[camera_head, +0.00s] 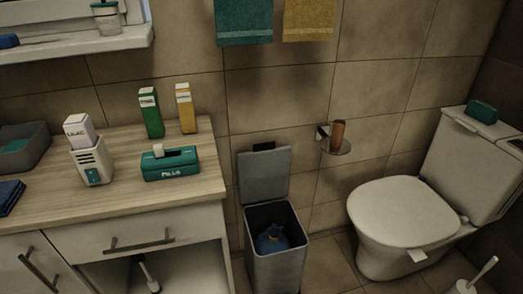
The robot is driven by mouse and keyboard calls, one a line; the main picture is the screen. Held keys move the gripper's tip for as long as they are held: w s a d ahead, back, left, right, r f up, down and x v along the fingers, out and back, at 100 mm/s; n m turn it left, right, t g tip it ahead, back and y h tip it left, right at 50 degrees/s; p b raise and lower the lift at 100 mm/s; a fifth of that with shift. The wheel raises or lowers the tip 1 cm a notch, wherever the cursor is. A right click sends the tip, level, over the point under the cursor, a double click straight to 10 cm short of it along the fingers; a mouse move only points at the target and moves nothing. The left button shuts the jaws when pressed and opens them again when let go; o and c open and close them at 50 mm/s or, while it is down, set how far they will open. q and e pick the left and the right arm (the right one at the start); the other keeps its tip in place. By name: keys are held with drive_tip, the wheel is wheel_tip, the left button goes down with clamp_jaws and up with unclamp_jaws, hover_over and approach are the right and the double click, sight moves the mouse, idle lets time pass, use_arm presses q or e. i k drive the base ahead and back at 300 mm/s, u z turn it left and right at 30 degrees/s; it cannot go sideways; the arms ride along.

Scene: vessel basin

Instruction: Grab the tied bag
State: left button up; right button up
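A blue tied bag (271,239) sits down inside a grey rectangular bin (278,268) on the floor. The bin's lid (265,175) stands open, upright at the back. Only the top of the bag shows; its lower part is hidden by the bin walls. Neither of my grippers is in view.
A wooden-topped counter (130,205) with bottles and boxes stands left of the bin, close to it. A toilet (400,215) is to the right, with a brush (475,280) in front. A small wall holder (336,147) juts out behind the bin, to its right.

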sight(272, 241)
drive_tip(key=z, duration=1.3)
drive_tip(key=i, duration=1.45)
drive_tip(key=u, duration=3.05)
